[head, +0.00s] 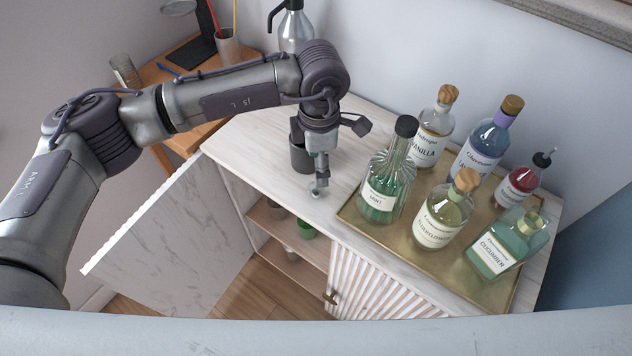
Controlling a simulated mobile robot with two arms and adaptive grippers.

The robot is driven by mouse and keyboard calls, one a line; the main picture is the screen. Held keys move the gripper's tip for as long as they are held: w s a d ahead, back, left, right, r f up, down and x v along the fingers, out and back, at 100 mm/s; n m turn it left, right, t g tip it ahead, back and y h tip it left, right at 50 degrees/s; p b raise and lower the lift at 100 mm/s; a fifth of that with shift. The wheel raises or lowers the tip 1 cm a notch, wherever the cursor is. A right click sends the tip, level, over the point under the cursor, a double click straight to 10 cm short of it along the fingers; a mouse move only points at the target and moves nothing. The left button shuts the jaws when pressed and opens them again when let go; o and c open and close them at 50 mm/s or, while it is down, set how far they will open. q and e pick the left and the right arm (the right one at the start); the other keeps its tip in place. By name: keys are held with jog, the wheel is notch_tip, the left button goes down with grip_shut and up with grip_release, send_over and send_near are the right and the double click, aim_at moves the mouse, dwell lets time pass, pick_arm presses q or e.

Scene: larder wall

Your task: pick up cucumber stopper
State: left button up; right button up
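The green cucumber bottle (497,247) stands at the front right of the gold tray (359,214). Its short neck (529,222) shows a gold-green collar, and I cannot make out a separate stopper on it. My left gripper (320,184) points down over the pale cabinet top, left of the tray. A small pale, rounded thing (316,194) shows right at its tips. It may be the cucumber stopper, but it is too small to be sure, and I cannot tell whether the fingers grip it. My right gripper is not in view.
A dark cup (300,157) stands close behind my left gripper. The mint bottle (385,185) and several other bottles crowd the tray. An open cabinet door (180,240) swings out at the left front. Green and grey pots stand on the shelf below.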

aim_at(318, 190)
pick_arm(q)
notch_tip(318, 190, down, 3)
jog(key=shift+f+p, duration=0.15)
jog(key=shift+p, duration=0.2)
jog(key=f, duration=0.1)
jog(key=f+p, duration=0.1)
jog(key=f, duration=0.1)
jog(key=shift+w+a+p, duration=0.15)
jog(key=shift+w+p, duration=0.1)
jog(key=shift+p, duration=0.15)
notch_tip(318, 190, down, 4)
jog(key=shift+w+a+r+p, duration=0.1)
jog(key=shift+w+p, duration=0.05)
jog(key=shift+p, duration=0.45)
jog(key=c, duration=0.7)
jog(key=shift+c, duration=0.9)
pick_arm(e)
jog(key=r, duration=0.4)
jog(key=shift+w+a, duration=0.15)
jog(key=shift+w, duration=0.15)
